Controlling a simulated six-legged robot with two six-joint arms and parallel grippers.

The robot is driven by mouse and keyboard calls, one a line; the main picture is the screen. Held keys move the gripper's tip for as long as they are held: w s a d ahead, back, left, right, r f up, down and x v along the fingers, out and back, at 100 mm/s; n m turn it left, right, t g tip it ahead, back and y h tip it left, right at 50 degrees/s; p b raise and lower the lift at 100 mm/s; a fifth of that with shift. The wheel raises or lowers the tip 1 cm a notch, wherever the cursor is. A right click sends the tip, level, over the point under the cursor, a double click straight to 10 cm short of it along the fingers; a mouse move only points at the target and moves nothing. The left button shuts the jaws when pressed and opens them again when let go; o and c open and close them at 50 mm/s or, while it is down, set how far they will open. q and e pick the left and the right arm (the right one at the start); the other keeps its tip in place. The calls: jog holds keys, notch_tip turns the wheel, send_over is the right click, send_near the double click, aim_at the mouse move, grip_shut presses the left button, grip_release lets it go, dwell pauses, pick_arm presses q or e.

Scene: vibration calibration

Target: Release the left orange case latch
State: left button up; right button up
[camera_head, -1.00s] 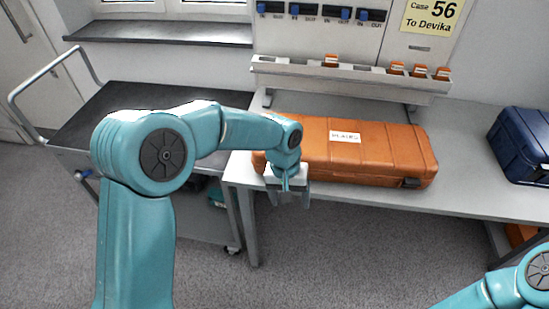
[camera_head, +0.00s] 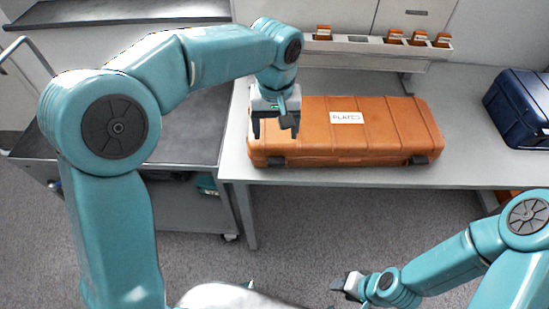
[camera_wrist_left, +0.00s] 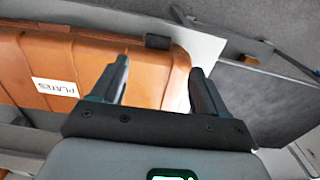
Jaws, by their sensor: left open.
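The orange case (camera_head: 380,143) lies closed on the grey bench, with a white PLATES label on top. Its left latch (camera_head: 277,161) is a dark block at the front left edge; it also shows in the left wrist view (camera_wrist_left: 157,41), apparently shut. A matching right latch (camera_head: 420,160) sits at the front right. My left gripper (camera_head: 275,130) is open and empty, pointing down over the case's left end. In the left wrist view, its fingers (camera_wrist_left: 160,66) are spread, with the latch beyond them and not between them. My right gripper (camera_head: 347,285) is low, away from the bench; its opening is unclear.
A dark-topped cart (camera_head: 185,125) stands left of the bench (camera_head: 470,175). A dark blue case (camera_head: 520,108) is at the bench's right. A rack (camera_head: 375,52) with orange-topped items is behind the orange case. The bench between the cases is clear.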

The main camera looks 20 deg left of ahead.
aim_at(277, 162)
pick_arm(q)
notch_tip(277, 162, down, 12)
jog(key=shift+d+f, duration=0.1)
jog(key=shift+f, duration=0.15)
jog(key=shift+d+f, duration=0.1)
jog(key=shift+f, duration=0.25)
jog(key=shift+f, duration=0.1)
jog(key=c, duration=1)
